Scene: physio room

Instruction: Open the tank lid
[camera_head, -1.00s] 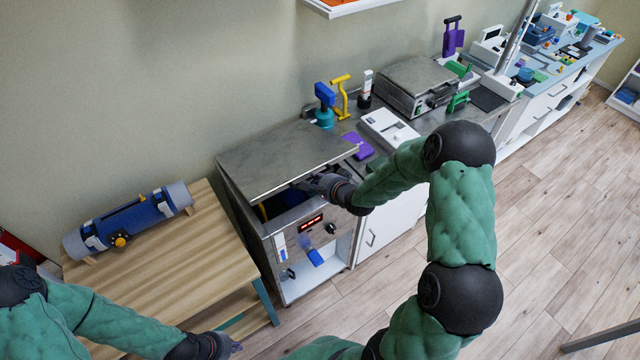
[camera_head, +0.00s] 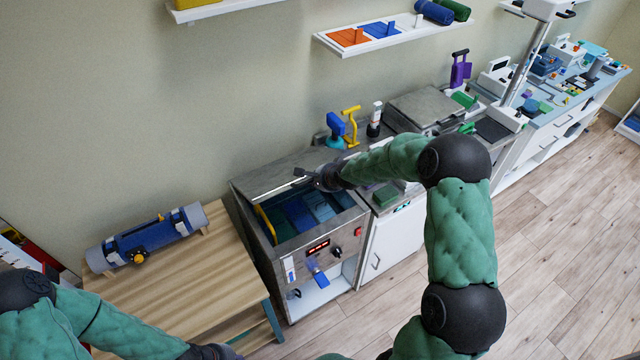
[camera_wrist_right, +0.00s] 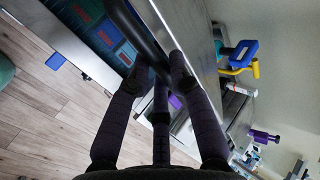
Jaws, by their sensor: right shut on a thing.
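The metal tank (camera_head: 327,262) stands beside the wooden table, its front panel carrying a red display and a knob. Its grey lid (camera_head: 275,172) is tilted up at the back, and the inside shows blue blocks and a yellow part. My right gripper (camera_head: 322,179) is at the lid's raised front edge. In the right wrist view its fingers (camera_wrist_right: 160,78) are shut around a dark bar handle (camera_wrist_right: 136,38) along the lid. My left gripper (camera_head: 215,352) is low at the bottom edge, away from the tank; its fingers are not clear.
A blue roll-shaped device (camera_head: 150,238) lies on the wooden table (camera_head: 180,290) at left. A blue-headed tool (camera_head: 336,128) and a yellow stand (camera_head: 351,125) are behind the lid at right. A wall shelf (camera_head: 395,35) hangs above. The floor at right is clear.

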